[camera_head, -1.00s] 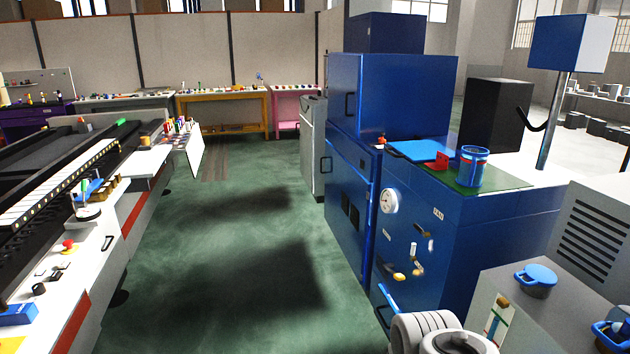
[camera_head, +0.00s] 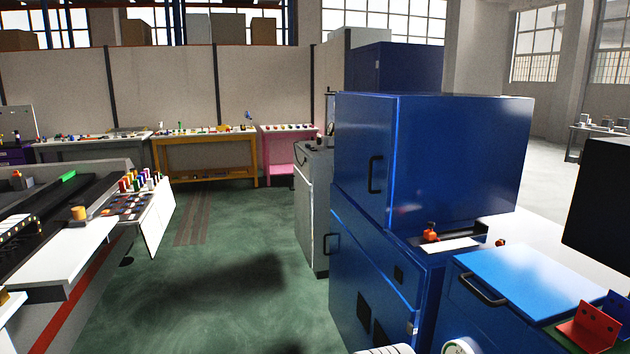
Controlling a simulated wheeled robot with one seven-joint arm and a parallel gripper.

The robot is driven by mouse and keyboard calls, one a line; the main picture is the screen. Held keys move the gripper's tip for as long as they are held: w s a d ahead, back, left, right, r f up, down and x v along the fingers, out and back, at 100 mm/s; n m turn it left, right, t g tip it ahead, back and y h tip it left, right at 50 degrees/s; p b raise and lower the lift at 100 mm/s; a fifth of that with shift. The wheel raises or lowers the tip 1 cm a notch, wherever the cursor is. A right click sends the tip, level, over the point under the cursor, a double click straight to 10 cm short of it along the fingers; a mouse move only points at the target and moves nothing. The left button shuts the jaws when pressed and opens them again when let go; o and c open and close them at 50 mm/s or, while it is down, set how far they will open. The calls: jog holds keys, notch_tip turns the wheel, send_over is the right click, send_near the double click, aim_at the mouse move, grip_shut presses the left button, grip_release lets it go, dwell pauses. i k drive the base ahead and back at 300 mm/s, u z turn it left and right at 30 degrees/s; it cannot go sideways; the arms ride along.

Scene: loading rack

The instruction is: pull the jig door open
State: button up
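A large blue cabinet (camera_head: 455,165) stands right of centre, with a black vertical handle (camera_head: 375,174) on its left-facing side. That side looks closed. A lower blue section (camera_head: 370,270) carries dark vents below it. I cannot tell for certain which panel is the jig door. My gripper is not in view; only a small white piece of my arm shows at the bottom edge.
A blue lid with a black handle (camera_head: 482,290) and a red bracket (camera_head: 588,327) are at the lower right. A grey cabinet (camera_head: 312,205) stands behind the blue one. A conveyor bench (camera_head: 60,265) lines the left. The green floor (camera_head: 235,265) between is clear.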

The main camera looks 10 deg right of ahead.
aim_at(365, 125)
jog(key=u, duration=0.25)
jog(key=i, duration=1.7)
jog(key=u, duration=0.3)
